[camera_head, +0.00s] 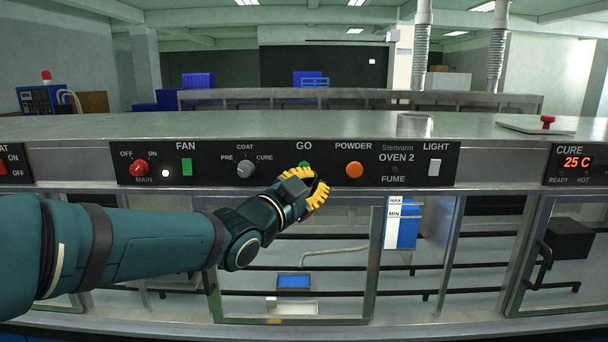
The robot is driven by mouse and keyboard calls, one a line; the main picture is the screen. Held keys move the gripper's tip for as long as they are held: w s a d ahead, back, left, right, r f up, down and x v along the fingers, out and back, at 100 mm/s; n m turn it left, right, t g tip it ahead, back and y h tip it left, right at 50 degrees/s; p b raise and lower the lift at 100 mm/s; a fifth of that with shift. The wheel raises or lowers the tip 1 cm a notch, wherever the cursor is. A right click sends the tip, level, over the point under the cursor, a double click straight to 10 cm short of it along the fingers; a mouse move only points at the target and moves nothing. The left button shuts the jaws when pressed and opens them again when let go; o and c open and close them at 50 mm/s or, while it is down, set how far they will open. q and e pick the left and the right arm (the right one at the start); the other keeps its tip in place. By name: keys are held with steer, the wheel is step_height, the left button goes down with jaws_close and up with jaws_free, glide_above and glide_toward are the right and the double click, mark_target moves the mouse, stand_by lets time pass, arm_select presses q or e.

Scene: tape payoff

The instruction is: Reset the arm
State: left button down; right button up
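My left arm comes in from the left edge in the head view and reaches to the middle of the control panel. My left gripper (315,184) has yellow fingers and is in front of the panel, at and just below the green GO button (304,165). The gripper covers part of that button; I cannot tell if it touches it. The fingers are seen from behind, so their gap is unclear. No held object shows. My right gripper is not in view.
The black panel (320,178) carries a red MAIN knob (140,167), a green FAN switch (187,167), a grey COAT knob (246,169), an orange POWDER button (354,170) and a white LIGHT switch (434,168). Glass-fronted bays lie below. The metal top (260,124) is mostly clear.

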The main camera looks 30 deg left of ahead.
arm_select(q)
steer(key=shift+s+d, duration=0.1)
steer(key=shift+s, duration=0.05)
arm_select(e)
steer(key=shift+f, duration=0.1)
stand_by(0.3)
arm_select(q)
steer(key=w+d+f+n+g+h, duration=0.1)
steer(key=d+f+n+g, duration=0.3)
steer(key=f, duration=1.3)
steer(key=w+d+f+n+g+h, duration=0.15)
steer(key=d+f+g, duration=0.4)
steer(key=f, duration=1.15)
steer(key=s+d+f+n+g, duration=0.2)
steer(key=s+d+f+g, duration=0.2)
steer(key=s+f, duration=0.5)
steer(key=s+d+f+n+g, duration=0.2)
steer(key=s+d+f+g, duration=0.2)
steer(key=s+f, duration=0.6)
step_height(320, 180, down, 3)
steer(key=shift+d+f+n, duration=0.2)
steer(key=shift+d+n, duration=0.15)
steer(key=shift+d, duration=0.75)
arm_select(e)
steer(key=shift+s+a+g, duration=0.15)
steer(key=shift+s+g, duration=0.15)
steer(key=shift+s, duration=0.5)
